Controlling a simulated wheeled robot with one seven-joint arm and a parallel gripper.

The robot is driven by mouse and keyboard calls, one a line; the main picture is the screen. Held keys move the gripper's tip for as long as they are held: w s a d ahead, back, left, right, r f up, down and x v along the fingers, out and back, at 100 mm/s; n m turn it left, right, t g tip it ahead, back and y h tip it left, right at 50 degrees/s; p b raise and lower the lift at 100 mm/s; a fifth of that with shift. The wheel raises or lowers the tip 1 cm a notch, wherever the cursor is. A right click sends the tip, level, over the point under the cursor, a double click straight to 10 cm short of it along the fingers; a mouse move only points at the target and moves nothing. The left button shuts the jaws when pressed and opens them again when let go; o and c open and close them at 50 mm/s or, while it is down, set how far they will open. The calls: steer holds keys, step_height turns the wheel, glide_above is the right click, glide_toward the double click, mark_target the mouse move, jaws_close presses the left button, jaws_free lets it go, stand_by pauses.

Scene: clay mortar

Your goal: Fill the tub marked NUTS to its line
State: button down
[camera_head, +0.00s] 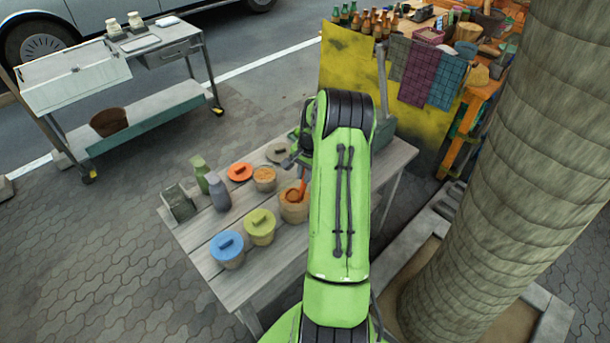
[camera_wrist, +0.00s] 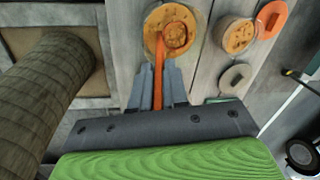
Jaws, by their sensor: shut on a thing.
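My gripper (camera_wrist: 158,88) is shut on the handle of an orange ladle (camera_wrist: 174,36). In the wrist view the ladle's bowl is over the mouth of an open tub (camera_wrist: 151,44) with brown contents, and it seems to hold some of them; I cannot tell whether it touches them. The same tub (camera_head: 294,212) and ladle (camera_head: 292,195) show in the head view, where my arm hides most of the gripper. A smaller open tub (camera_head: 265,186) with orange-brown contents stands behind it, also in the wrist view (camera_wrist: 234,37). No NUTS marking or fill line is readable.
On the wooden table (camera_head: 190,235) are a blue-lidded tub (camera_head: 227,252), a yellow-lidded tub (camera_head: 260,229), a loose orange lid (camera_head: 239,172), a grey lid (camera_head: 278,153), a green bottle (camera_head: 200,176), a grey bottle (camera_head: 219,194) and a metal bin (camera_head: 178,205). A thick trunk (camera_head: 490,180) stands right.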

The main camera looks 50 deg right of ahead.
step_height(320, 180, up, 10)
steer(key=p, duration=0.5)
steer(key=shift+f+p, duration=0.2)
steer(key=shift+p, duration=0.1)
steer(key=shift+f, duration=0.15)
